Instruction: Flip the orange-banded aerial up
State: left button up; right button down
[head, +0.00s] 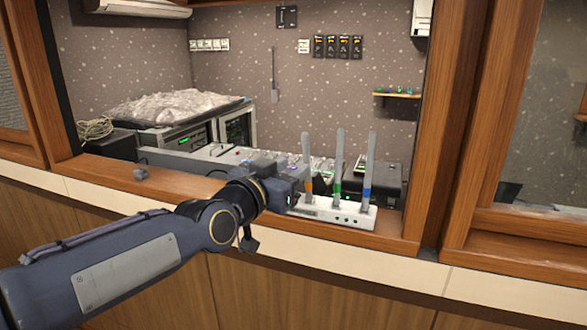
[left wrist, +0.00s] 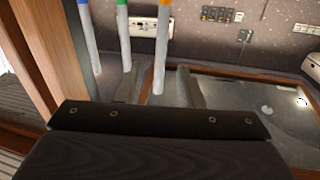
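The orange-banded aerial (head: 307,157) stands upright at the left end of a white box (head: 335,212) on the wooden ledge. A green-banded aerial (head: 339,160) and a blue-banded aerial (head: 370,160) stand upright to its right. My left gripper (head: 292,184) is just left of the orange-banded aerial, at about the height of its band. In the left wrist view the orange-banded aerial (left wrist: 160,60) shows between my two spread fingers (left wrist: 158,88). I cannot tell whether either finger touches it. My right gripper is out of view.
A mixing desk (head: 200,160) lies behind my left forearm, and a dark box (head: 378,185) stands behind the aerials. Wooden window posts (head: 455,120) rise on the right. A small grey object (head: 140,174) lies on the ledge at left; the ledge between is mostly clear.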

aim_at(305, 160)
pick_arm(q)
jog(key=p+x, duration=0.1)
jog(key=x, duration=0.6)
jog(key=shift+f, duration=0.1)
grip_shut()
jog(key=shift+p, duration=0.3)
